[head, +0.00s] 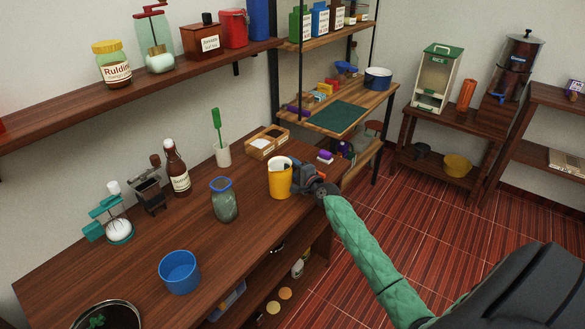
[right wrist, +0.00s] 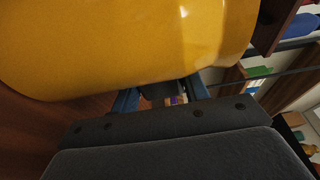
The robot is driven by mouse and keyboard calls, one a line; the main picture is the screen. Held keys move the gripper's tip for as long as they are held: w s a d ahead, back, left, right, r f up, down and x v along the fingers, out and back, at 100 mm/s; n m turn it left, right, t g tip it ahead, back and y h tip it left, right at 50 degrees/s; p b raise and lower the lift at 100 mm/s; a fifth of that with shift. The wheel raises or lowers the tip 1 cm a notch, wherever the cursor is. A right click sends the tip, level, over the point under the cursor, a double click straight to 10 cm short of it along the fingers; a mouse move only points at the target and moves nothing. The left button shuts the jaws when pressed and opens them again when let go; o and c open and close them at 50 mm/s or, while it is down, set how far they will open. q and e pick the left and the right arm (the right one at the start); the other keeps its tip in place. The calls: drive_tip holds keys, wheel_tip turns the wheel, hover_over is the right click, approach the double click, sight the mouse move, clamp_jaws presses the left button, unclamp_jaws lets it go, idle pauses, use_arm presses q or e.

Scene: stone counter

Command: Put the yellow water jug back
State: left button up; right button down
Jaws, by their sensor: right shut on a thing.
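The yellow water jug (head: 280,180) stands upright at the right part of the wooden counter (head: 140,250), with a white inside showing at its top. My right gripper (head: 300,180) reaches it from the right and is shut on its right side, probably at the handle, which the gripper hides. In the right wrist view the jug (right wrist: 130,45) fills the top, close against the blue fingers (right wrist: 160,98). From these views I cannot tell whether the jug touches the counter. My left gripper is not in view.
A glass jar with a blue rim (head: 224,200) stands left of the jug. A wooden box (head: 266,143) and a white cup with a green brush (head: 222,154) are behind it. A blue bowl (head: 179,272) is nearer the front. Shelves (head: 340,118) stand at the back.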

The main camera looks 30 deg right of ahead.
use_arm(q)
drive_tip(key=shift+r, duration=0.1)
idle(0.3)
use_arm(e)
drive_tip(key=c, duration=0.7)
unclamp_jaws()
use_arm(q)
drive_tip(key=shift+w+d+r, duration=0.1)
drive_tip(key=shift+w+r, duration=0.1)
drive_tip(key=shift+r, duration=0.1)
use_arm(e)
drive_tip(key=shift+s+f, duration=0.1)
drive_tip(key=shift+s, duration=0.75)
drive_tip(key=s, duration=0.3)
drive_tip(key=s+b, duration=0.1)
drive_tip(key=s, duration=0.2)
drive_tip(key=s+b, duration=0.1)
drive_tip(key=s, duration=0.1)
drive_tip(key=shift+s+d, duration=0.3)
drive_tip(key=shift+s, duration=0.1)
use_arm(q)
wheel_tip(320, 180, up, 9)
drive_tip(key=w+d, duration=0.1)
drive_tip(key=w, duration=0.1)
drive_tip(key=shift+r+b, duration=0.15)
drive_tip(key=shift+b, duration=0.15)
use_arm(e)
drive_tip(key=shift+s+d, duration=0.1)
drive_tip(key=shift+s, duration=0.7)
